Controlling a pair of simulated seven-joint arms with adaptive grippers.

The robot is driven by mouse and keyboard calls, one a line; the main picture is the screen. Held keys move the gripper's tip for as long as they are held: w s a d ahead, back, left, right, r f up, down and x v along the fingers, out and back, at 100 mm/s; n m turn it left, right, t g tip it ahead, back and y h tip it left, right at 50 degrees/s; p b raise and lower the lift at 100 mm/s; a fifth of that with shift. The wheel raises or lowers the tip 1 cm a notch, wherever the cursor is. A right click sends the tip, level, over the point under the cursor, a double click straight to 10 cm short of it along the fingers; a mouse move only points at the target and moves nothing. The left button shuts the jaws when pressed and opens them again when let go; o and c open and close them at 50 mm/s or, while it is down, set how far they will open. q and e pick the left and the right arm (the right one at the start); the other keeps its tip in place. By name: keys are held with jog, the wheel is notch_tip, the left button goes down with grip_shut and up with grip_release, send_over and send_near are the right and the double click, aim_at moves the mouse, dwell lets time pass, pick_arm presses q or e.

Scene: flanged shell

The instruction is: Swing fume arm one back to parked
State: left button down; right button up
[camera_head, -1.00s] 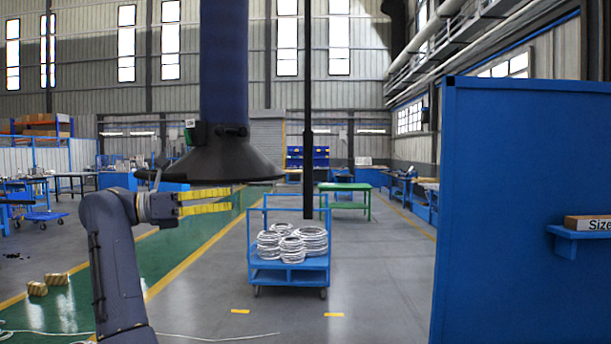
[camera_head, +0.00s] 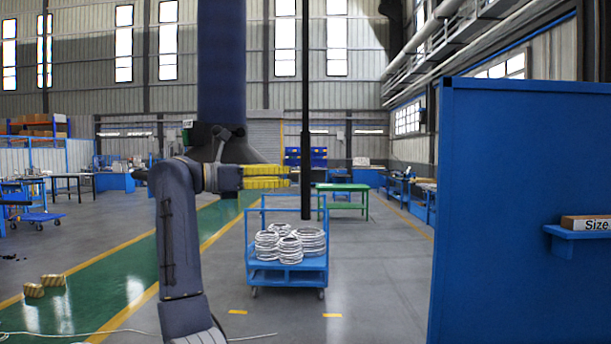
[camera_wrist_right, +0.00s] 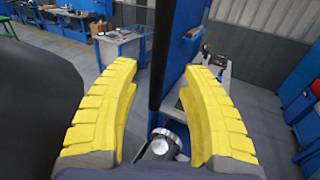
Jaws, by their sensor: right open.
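The fume arm is a thick blue duct (camera_head: 221,70) hanging at the upper left, with a dark flared hood (camera_head: 245,150) below it. My right gripper (camera_head: 290,177) and forearm cover much of the hood. A thin black upright pole (camera_head: 306,100), thicker toward its lower end, hangs just right of my yellow fingertips. In the right wrist view my yellow fingers (camera_wrist_right: 160,85) are apart, and the pole (camera_wrist_right: 160,50) shows in the gap; whether it is between the fingers or beyond them I cannot tell. A large dark surface, likely the hood (camera_wrist_right: 35,100), fills that view's left. My left gripper is not visible.
A blue cart (camera_head: 288,275) with several white coils stands on the floor beyond. A tall blue panel (camera_head: 500,200) with a small shelf (camera_head: 580,232) closes off the right. A green table (camera_head: 342,187) stands farther back. The floor between is mostly open.

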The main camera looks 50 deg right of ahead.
aim_at(306, 174)
jog(key=x, duration=0.7)
jog(key=shift+s+d, duration=0.1)
grip_shut()
dwell(0.4)
